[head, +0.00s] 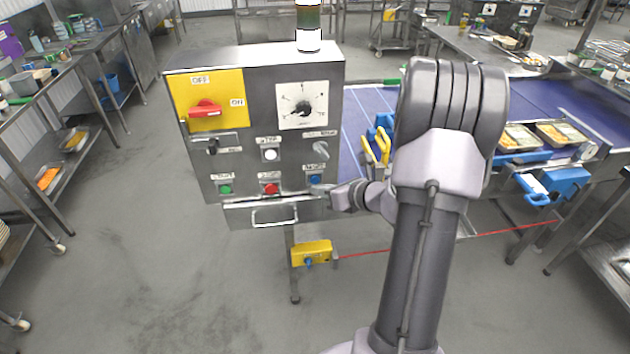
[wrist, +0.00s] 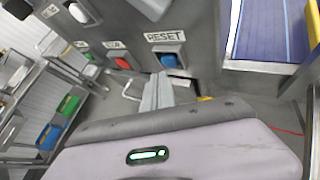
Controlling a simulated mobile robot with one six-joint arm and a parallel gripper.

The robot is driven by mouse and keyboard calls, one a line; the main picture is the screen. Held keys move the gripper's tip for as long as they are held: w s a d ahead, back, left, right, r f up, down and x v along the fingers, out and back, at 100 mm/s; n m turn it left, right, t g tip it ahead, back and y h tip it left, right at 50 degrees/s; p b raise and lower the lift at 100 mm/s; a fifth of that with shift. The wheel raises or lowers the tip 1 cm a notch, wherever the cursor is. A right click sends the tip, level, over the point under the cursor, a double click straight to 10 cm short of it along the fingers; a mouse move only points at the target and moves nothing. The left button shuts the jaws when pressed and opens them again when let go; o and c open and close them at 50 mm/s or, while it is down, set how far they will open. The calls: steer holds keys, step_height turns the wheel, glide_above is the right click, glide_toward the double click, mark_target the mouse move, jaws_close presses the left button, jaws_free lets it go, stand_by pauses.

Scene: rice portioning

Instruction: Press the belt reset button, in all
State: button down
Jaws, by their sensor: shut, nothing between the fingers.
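The blue reset button (head: 315,180) is at the lower right of the grey control box (head: 232,160). In the wrist view the blue button (wrist: 169,61) sits under a label reading RESET. My gripper (head: 320,189) is shut and empty, its tips close to the box front just below the blue button. In the wrist view my gripper (wrist: 160,77) points up towards the button, with its tips slightly below and left of it. I cannot tell whether the tips touch the box.
A red button (head: 270,189) and a green button (head: 225,189) sit left of the blue one, with a white button (head: 270,155) above. A red switch on a yellow plate (head: 206,108) is at the upper left. The blue belt (head: 352,140) runs behind my arm.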

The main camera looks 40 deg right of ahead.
steer(key=shift+w, duration=0.1)
stand_by(0.3)
steer(key=shift+w+d, duration=0.25)
steer(key=shift+w, duration=0.05)
steer(key=shift+w+d, duration=0.25)
steer(key=shift+w, duration=0.1)
stand_by(0.7)
stand_by(0.3)
steer(key=shift+s+a, duration=0.5)
steer(key=shift+s, duration=0.25)
steer(key=s+a, duration=0.1)
steer(key=s+b, duration=0.1)
steer(key=s+a, duration=0.1)
steer(key=s, duration=0.1)
steer(key=shift+s+a+b, duration=0.1)
steer(key=shift+a+b, duration=0.2)
steer(key=shift+b, duration=0.05)
stand_by(0.4)
